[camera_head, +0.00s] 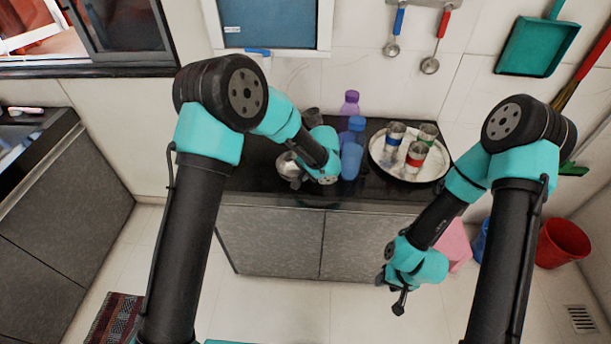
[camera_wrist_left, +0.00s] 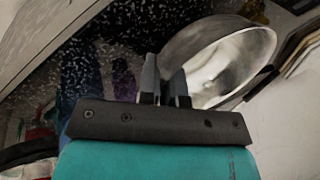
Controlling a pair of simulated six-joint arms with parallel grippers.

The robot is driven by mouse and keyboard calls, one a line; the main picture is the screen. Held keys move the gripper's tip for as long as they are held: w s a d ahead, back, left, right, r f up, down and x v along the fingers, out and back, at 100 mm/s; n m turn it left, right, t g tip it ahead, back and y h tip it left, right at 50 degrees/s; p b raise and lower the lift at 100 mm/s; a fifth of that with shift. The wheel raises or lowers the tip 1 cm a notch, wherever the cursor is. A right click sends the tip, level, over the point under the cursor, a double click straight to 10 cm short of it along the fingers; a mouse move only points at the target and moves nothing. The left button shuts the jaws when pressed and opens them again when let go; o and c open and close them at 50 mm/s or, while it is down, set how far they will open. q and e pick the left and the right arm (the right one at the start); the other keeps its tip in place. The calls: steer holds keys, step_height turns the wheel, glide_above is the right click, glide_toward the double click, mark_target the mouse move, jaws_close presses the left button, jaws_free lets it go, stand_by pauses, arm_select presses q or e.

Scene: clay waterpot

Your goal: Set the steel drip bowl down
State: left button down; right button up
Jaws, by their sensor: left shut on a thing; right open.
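The steel drip bowl (camera_head: 286,163) is at the left end of the black counter in the head view, partly hidden by my left arm. In the left wrist view the shiny bowl (camera_wrist_left: 232,62) shows its open inside. My left gripper (camera_wrist_left: 165,80) is shut on the bowl's near rim. In the head view my left gripper (camera_head: 298,181) is at the bowl's right side. I cannot tell whether the bowl touches the counter. My right gripper (camera_head: 399,299) is open and empty, low in front of the counter.
On the black counter (camera_head: 375,187) stand a purple bottle (camera_head: 349,104), a blue bottle (camera_head: 356,127) and a blue cup (camera_head: 351,161), close to my left wrist. A round steel tray (camera_head: 432,173) holds steel tumblers with coloured bands. A dark vessel (camera_head: 312,117) is behind my left arm.

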arm_select(q)
steer(key=shift+f, duration=0.4)
steer(key=c, duration=1.3)
jaws_free()
steer(key=shift+f, duration=0.1)
steer(key=v, duration=1.2)
steer(key=shift+a, duration=0.15)
